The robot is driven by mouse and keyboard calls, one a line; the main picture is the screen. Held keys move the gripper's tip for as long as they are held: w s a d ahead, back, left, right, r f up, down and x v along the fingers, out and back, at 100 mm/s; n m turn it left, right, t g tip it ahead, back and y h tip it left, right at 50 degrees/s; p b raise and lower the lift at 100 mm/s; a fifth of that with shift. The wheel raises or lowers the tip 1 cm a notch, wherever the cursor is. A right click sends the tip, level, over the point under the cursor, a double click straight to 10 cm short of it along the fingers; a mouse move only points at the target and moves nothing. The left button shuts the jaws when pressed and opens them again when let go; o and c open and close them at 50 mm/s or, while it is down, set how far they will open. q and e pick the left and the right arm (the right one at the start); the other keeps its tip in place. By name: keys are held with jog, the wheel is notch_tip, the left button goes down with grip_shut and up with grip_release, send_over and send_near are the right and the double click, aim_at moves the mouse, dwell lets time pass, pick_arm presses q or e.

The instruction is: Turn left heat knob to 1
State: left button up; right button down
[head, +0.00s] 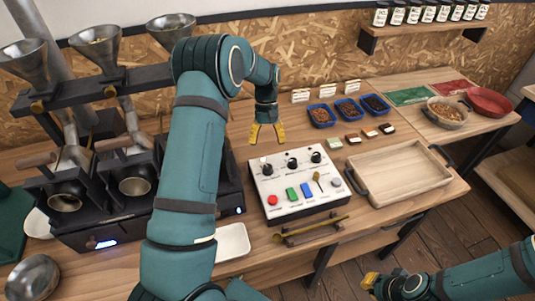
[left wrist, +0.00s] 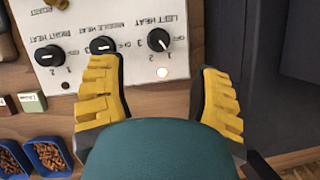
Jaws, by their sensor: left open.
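The white control panel (head: 300,186) stands on the bench with three black heat knobs along its back. The left heat knob (head: 267,170) also shows in the left wrist view (left wrist: 158,39), where the panel appears turned around. Its white pointer slants toward the side with the 1 mark; its exact setting is hard to read. A lit white lamp (left wrist: 162,72) is beside it. My left gripper (head: 267,133) is open and empty, fingers down, above the panel's back edge and apart from the knob. My right gripper (head: 372,282) is low at the front right, its opening unclear.
The panel also carries a middle heat knob (head: 292,163), a right heat knob (head: 316,157), coloured buttons and a small lever (head: 318,180). A roaster (head: 90,200) stands left, a wooden tray (head: 400,175) right. Blue bean trays (head: 347,110) are behind.

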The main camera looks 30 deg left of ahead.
pick_arm(q)
jog(key=shift+v, duration=1.1)
